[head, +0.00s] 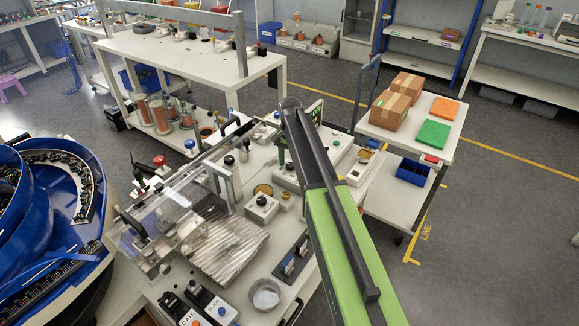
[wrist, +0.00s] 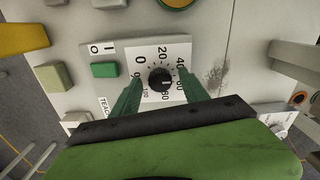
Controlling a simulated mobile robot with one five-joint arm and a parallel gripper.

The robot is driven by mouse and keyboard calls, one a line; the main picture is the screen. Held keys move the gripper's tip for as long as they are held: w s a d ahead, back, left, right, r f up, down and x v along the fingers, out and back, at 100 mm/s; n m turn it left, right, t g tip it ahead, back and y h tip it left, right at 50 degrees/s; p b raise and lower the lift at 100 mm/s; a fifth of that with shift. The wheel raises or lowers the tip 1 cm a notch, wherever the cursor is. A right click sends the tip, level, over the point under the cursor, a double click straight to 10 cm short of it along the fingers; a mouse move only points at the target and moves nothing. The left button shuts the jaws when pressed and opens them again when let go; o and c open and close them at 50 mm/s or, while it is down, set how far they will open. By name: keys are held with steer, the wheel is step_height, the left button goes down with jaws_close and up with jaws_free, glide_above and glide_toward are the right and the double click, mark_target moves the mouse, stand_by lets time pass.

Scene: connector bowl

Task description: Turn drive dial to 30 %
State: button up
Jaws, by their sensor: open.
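The drive dial (wrist: 160,79) is a black round knob on a white scale plate (wrist: 155,45) marked with numbers such as 0, 20, 40 and 80, in the wrist view. A pale mark on the knob seems to point down towards the 80, but it is small. My gripper (wrist: 158,74) is open, with one green finger on each side of the dial. I cannot tell whether the fingers touch the knob. Part of the scale's lower edge is hidden by my gripper. In the head view my arm hides the dial.
Around the dial are a green button (wrist: 104,70), a pale square button (wrist: 54,76) and a yellow part (wrist: 22,38). A grey bar (wrist: 296,62) stands at the right. In the head view, a metal dish (head: 264,295) and clear guard (head: 165,215) share the bench.

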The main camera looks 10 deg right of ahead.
jaws_close()
steer(key=shift+a, duration=0.2)
steer(key=shift+d, duration=0.1)
steer(key=shift+n, duration=0.3)
steer(key=n, duration=1)
steer(key=shift+d, duration=0.1)
stand_by(0.3)
jaws_free()
